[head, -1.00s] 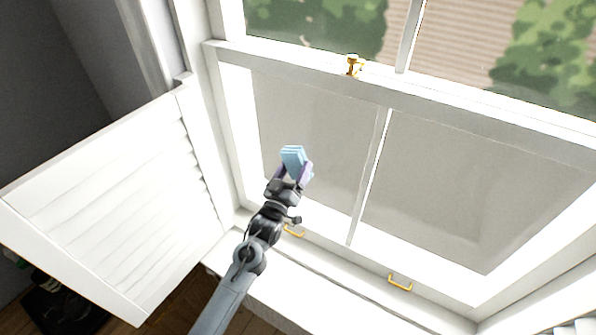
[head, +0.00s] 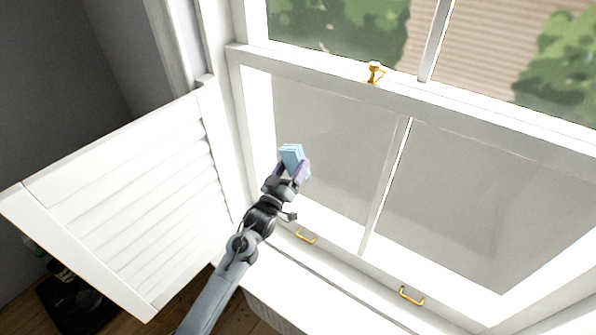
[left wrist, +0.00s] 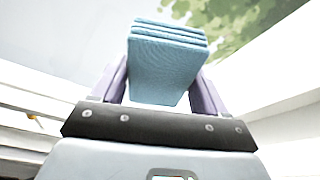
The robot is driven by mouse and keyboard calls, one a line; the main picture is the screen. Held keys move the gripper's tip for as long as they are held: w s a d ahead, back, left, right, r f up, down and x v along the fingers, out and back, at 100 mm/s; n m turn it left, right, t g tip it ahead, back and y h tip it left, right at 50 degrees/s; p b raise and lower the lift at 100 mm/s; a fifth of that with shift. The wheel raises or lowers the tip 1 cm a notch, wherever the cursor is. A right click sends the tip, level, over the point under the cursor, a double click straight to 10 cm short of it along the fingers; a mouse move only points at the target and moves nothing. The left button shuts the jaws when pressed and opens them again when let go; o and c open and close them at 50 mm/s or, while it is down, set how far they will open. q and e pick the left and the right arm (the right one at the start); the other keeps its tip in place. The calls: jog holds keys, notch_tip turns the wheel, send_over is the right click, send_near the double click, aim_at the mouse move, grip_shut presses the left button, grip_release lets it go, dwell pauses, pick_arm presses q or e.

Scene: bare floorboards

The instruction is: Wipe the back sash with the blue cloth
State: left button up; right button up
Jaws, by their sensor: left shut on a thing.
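The blue cloth (head: 291,154) is a folded light-blue pad, held upright at the tip of my left gripper (head: 290,168). In the left wrist view the cloth (left wrist: 168,62) sits between the two purple fingers of my left gripper (left wrist: 160,88), which is shut on it. In the head view the cloth appears in front of the left part of the lower window sash (head: 455,205), which has greyish panes and a white divider. I cannot tell whether the cloth touches the glass. Another sash (head: 431,40) shows above, with greenery beyond it. My right gripper is not in view.
An open white louvred shutter (head: 125,205) stands left of my left arm. A brass latch (head: 375,72) sits on the meeting rail. Two brass handles, one left (head: 306,237) and one right (head: 411,296), are on the lower sash's bottom rail. Dark items lie at lower left.

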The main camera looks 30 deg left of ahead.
aim_at(338, 176)
pick_arm(q)
jog(key=shift+a, duration=0.5)
jog(key=shift+r, duration=0.15)
jog(key=shift+s+d+p, duration=0.15)
jog(key=shift+d+p, duration=0.25)
jog(key=shift+d, duration=1.45)
jog(key=shift+s+d+p, duration=0.15)
jog(key=shift+d+p, duration=0.25)
jog(key=shift+d, duration=1.45)
jog(key=shift+s+d, duration=0.1)
jog(key=shift+d, duration=1.8)
jog(key=shift+s+d, duration=0.2)
jog(key=shift+d, duration=1.55)
jog(key=shift+p, duration=0.3)
